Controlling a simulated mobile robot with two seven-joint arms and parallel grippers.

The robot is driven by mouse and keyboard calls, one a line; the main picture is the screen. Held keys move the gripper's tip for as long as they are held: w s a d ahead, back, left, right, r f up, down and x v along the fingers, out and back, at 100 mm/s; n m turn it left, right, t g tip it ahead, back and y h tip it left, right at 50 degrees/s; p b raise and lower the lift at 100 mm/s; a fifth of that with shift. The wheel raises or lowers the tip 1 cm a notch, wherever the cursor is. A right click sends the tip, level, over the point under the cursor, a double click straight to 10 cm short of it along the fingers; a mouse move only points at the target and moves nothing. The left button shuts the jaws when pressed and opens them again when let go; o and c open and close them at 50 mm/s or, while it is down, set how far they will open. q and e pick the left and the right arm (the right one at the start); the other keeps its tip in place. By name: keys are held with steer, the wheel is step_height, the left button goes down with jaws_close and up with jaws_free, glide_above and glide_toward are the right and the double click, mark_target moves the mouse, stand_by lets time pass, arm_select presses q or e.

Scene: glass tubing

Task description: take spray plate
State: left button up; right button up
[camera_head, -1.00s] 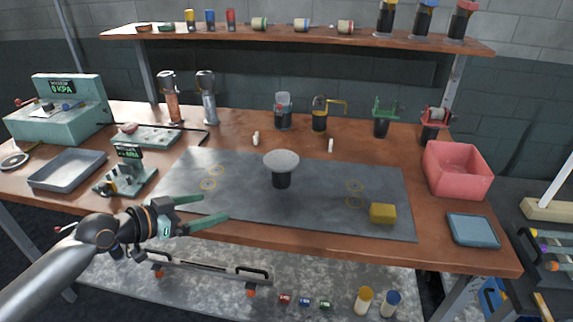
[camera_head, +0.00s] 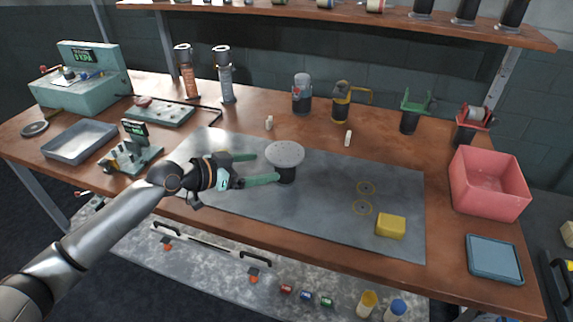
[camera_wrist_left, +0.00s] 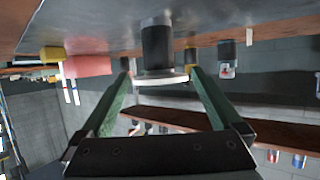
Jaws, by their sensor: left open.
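A round grey plate (camera_head: 285,153) sits flat on top of an upright black cylinder (camera_head: 286,174) on the grey mat, and I take it to be the spray plate. My left gripper (camera_head: 266,167) is open, its green fingers pointing at the plate from the left, with the tips close to it. In the left wrist view, which is upside down, the plate (camera_wrist_left: 161,80) and cylinder (camera_wrist_left: 156,45) appear between the spread fingertips. I cannot tell whether a finger touches them. My right gripper is not in view.
The grey mat (camera_head: 320,222) has a yellow block (camera_head: 391,225) at its right. A pink bin (camera_head: 488,184) and blue tray (camera_head: 494,258) stand further right. Small white pieces (camera_head: 348,138) and several canister-like devices stand behind. A metal tray (camera_head: 79,143) lies left.

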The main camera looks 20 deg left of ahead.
mark_target(283, 164)
arm_select(q)
steer(key=x, duration=0.8)
steer(key=shift+d+f, duration=0.15)
jaws_close()
stand_by(0.7)
